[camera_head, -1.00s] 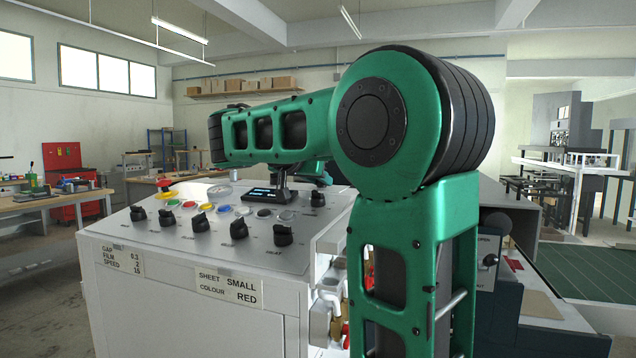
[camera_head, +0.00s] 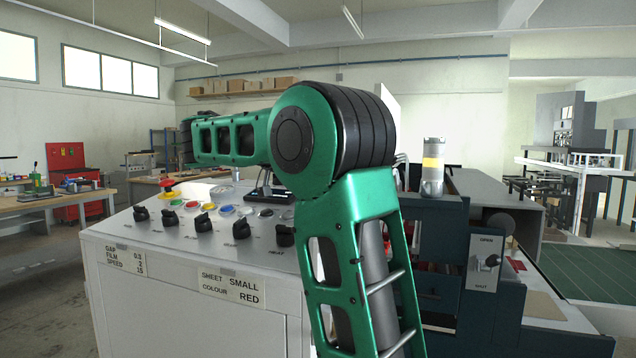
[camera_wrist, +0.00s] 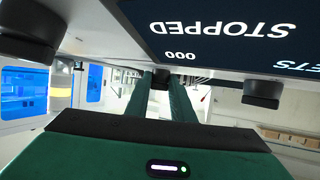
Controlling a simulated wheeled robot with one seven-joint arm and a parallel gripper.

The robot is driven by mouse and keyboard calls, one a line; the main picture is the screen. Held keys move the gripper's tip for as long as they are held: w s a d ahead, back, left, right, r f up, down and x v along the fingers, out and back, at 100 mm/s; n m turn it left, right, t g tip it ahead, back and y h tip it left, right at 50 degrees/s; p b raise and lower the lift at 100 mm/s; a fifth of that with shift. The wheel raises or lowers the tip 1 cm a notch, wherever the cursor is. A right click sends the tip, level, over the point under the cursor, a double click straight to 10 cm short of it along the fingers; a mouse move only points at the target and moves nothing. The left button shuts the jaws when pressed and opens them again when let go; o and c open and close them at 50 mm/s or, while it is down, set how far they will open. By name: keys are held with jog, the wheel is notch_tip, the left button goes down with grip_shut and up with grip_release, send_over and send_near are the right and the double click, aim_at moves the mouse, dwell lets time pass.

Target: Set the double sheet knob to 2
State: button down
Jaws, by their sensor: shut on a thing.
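The control panel (camera_head: 190,245) is a sloped grey top on a white cabinet, with several black knobs along its front row, one of them a knob (camera_head: 285,236) near the right end. In the wrist view, which is upside down, my gripper (camera_wrist: 164,84) has its two dark green fingers shut on a small black knob (camera_wrist: 166,75) on the panel. Only part of that knob shows between the fingertips. Its label and setting cannot be read, so I cannot tell if it is the double sheet knob. My gripper is hidden behind my arm in the head view.
Two other black knobs, one at the left (camera_wrist: 28,30) and one at the right (camera_wrist: 262,93), flank the gripper. A display (camera_wrist: 230,30) reads STOPPED and 000. Coloured buttons (camera_head: 222,210) sit behind the front knobs. A signal tower (camera_head: 433,168) stands right of my arm.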

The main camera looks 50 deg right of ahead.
jog(key=shift+w+a, duration=0.25)
jog(key=shift+w, duration=0.2)
jog(key=c, duration=1.6)
grip_release()
jog(key=shift+w, duration=0.1)
jog(key=shift+o, duration=0.2)
jog(key=shift+s+d, duration=0.1)
jog(key=shift+s, duration=0.15)
jog(key=shift+v, duration=4.85)
jog(key=shift+w+a+r, duration=0.1)
jog(key=shift+a, duration=0.45)
